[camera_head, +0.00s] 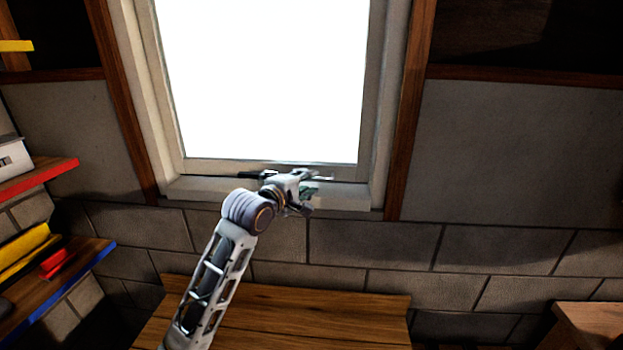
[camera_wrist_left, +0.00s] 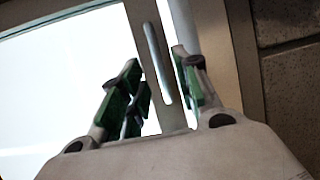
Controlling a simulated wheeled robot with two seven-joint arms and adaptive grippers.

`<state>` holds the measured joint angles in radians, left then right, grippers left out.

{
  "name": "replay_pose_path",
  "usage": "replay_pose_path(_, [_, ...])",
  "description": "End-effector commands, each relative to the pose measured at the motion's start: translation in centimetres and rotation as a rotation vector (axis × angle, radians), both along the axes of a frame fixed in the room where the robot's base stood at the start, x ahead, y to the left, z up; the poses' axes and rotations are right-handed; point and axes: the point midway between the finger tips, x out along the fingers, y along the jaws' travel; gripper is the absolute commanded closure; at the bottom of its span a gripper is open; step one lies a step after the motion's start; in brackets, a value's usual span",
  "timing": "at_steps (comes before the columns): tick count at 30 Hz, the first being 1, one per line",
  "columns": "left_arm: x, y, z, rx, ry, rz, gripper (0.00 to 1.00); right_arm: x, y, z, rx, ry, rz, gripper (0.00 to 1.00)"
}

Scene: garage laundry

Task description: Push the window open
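The window (camera_head: 265,80) is a bright white pane in a pale frame (camera_head: 180,165), and its sash looks closed in the head view. A grey bar-shaped handle (camera_wrist_left: 156,62) is on the frame in the left wrist view. My left gripper (camera_head: 308,190) is at the lower edge of the window. In the left wrist view its green-padded fingers (camera_wrist_left: 163,75) are apart, with the handle showing between them. I cannot tell whether a finger touches the handle. In the head view the gripper hides part of the sill. My right gripper is not in view.
A wooden bench top (camera_head: 290,310) lies below the window, under my left arm. Shelves with red (camera_head: 40,178) and blue (camera_head: 75,277) edges stand at the left. Another wooden surface (camera_head: 595,325) is at the lower right. The wall right of the window is clear.

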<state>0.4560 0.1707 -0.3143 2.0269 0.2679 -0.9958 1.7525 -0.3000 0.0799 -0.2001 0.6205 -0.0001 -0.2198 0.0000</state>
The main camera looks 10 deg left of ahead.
Motion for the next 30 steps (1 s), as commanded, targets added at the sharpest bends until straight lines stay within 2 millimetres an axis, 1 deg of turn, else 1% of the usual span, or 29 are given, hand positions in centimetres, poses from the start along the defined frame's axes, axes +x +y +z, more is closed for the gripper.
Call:
replay_pose_path(6, [1.7,-0.8,-0.2,0.0,0.0,0.0,0.68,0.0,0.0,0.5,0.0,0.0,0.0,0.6])
replay_pose_path(12, [2.7,-1.1,-0.5,-0.001,0.0,0.001,0.68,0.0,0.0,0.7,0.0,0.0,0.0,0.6])
replay_pose_path(24, [2.9,-1.2,-0.6,0.0,0.0,0.0,0.68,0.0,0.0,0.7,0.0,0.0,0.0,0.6])
replay_pose_path(30, [2.9,-1.2,-0.6,0.0,0.0,0.0,0.94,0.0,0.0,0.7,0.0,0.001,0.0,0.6])
